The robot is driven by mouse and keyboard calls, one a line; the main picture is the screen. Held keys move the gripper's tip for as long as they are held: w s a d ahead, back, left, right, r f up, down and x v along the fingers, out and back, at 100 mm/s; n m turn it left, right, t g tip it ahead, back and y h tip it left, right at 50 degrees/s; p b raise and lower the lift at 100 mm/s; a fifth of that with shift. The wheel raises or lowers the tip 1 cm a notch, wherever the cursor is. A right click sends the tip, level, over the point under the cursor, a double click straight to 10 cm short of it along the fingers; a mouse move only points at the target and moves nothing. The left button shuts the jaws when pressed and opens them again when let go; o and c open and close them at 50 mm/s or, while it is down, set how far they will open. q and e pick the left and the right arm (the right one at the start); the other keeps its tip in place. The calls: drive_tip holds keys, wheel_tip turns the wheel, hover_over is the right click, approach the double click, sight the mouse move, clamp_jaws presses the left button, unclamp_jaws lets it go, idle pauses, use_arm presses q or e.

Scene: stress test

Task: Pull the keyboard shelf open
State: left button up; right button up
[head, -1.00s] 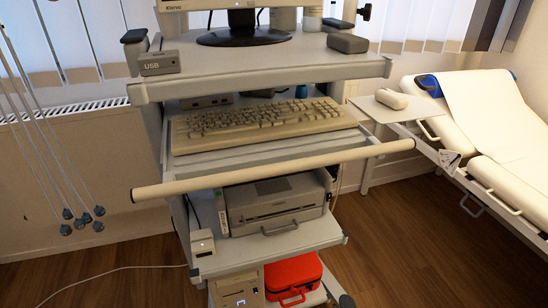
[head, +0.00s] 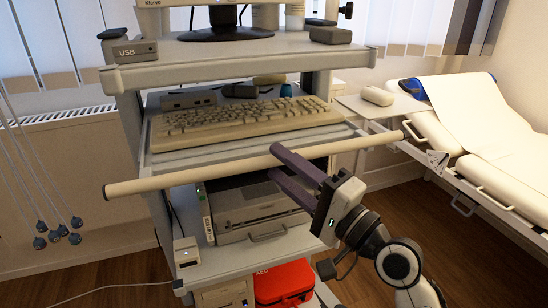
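The keyboard shelf (head: 180,160) is a grey tray in the cart, below its top deck, with a beige keyboard (head: 245,118) on it. A long cream bar (head: 180,179) runs across just in front of the shelf. My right gripper (head: 274,162) comes in from the lower right. Its two purple fingers are apart, the upper tip overlapping the bar in the picture and the lower tip just below it. The bar appears to pass between the tips; I cannot tell whether they touch it. My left gripper is not in view.
The top deck (head: 230,68) carries a monitor base and a USB box (head: 135,50). Below the shelf are a printer (head: 228,208) and a red case (head: 284,282). An examination couch (head: 480,135) stands at right. Hanging cables (head: 30,180) are at left.

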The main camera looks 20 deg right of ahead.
drive_tip(key=shift+x, duration=1.35)
drive_tip(key=shift+f, duration=0.1)
drive_tip(key=c, duration=1)
clamp_jaws()
drive_tip(key=shift+s, duration=0.1)
